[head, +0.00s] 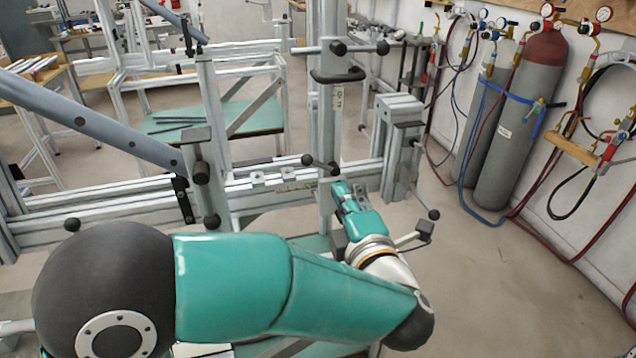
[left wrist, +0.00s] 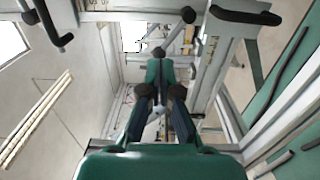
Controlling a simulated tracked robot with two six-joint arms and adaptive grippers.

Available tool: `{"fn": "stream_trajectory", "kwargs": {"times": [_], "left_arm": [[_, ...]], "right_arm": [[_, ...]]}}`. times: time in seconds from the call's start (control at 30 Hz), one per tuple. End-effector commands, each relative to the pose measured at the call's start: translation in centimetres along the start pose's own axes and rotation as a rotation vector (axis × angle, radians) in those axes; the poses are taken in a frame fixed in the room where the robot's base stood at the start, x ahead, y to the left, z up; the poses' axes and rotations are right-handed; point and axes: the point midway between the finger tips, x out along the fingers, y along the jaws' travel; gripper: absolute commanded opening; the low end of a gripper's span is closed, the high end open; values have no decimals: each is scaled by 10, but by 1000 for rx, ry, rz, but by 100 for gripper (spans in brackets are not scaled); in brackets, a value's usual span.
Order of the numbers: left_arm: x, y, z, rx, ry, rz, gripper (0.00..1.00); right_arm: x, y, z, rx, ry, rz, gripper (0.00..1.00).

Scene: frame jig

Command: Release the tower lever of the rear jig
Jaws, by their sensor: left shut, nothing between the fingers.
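The rear jig's upright tower (head: 328,115) is a grey aluminium post with a black handle (head: 338,76). A small lever with black ball knobs (head: 320,163) sits low at the tower, by the horizontal rail. My left gripper (head: 341,190) is shut and empty, just below and right of this lever in the head view. In the left wrist view my left gripper (left wrist: 160,66) points at a black knob (left wrist: 158,52) just past its tips; whether they touch I cannot tell. A rod runs from there to another knob (left wrist: 188,14). My right gripper is not in view.
The horizontal rail (head: 260,190) crosses left of the tower. Gas cylinders (head: 520,120) and hoses stand at the right wall. The floor at right is clear.

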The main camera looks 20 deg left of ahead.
Motion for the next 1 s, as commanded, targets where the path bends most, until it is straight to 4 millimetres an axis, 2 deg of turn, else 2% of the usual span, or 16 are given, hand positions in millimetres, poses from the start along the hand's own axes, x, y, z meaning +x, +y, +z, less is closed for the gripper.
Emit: {"fn": "stream_trajectory", "kwargs": {"times": [0.17,0.23,0.3,0.4,0.5,0.67,0.87,1.0], "left_arm": [[-7,-14,-7,-462,-93,74,0],[-10,-25,-12,-649,-146,95,0],[-15,-44,-21,-833,-208,112,0],[-20,-64,-32,-975,-273,126,0],[-23,-79,-43,-987,-294,143,0],[-21,-91,-55,-1003,-285,158,0],[-13,-89,-56,-1004,-278,161,0],[3,-83,-54,-1003,-276,162,0]], "right_arm": [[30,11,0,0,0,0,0],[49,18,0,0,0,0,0],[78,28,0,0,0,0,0],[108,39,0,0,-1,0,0],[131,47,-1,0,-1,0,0],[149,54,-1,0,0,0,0],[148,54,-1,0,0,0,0],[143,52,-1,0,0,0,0]]}}
